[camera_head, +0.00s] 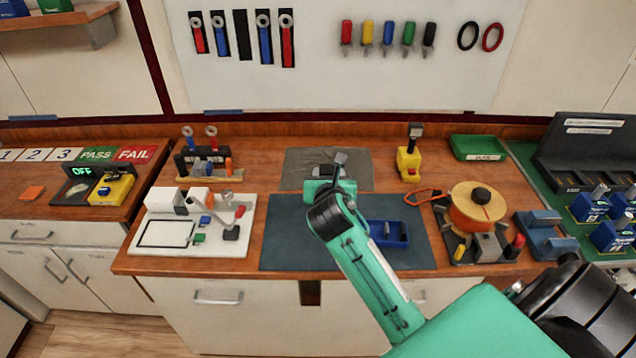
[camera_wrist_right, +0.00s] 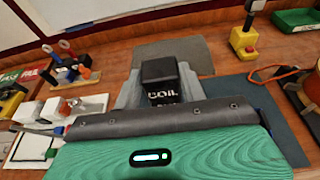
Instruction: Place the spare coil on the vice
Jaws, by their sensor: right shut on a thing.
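My right gripper (camera_head: 327,172) is over the back middle of the bench, near the grey mat. In the right wrist view it is shut on a black block marked COIL (camera_wrist_right: 160,80), the spare coil, with grey fingers on both sides of it. In the head view my own gripper and arm mostly hide the coil. A blue-grey fixture (camera_head: 547,238) with raised jaws, which looks like the vice, stands at the bench's right end. It is well to the right of the gripper and apart from it. My left gripper is not in view.
An orange spool (camera_head: 477,208) stands left of the vice. A blue tray (camera_head: 402,236) lies on the dark mat (camera_head: 290,235). A yellow switch post (camera_head: 408,165) and a green tray (camera_head: 478,148) stand behind. A white board (camera_head: 165,240) with parts is at left.

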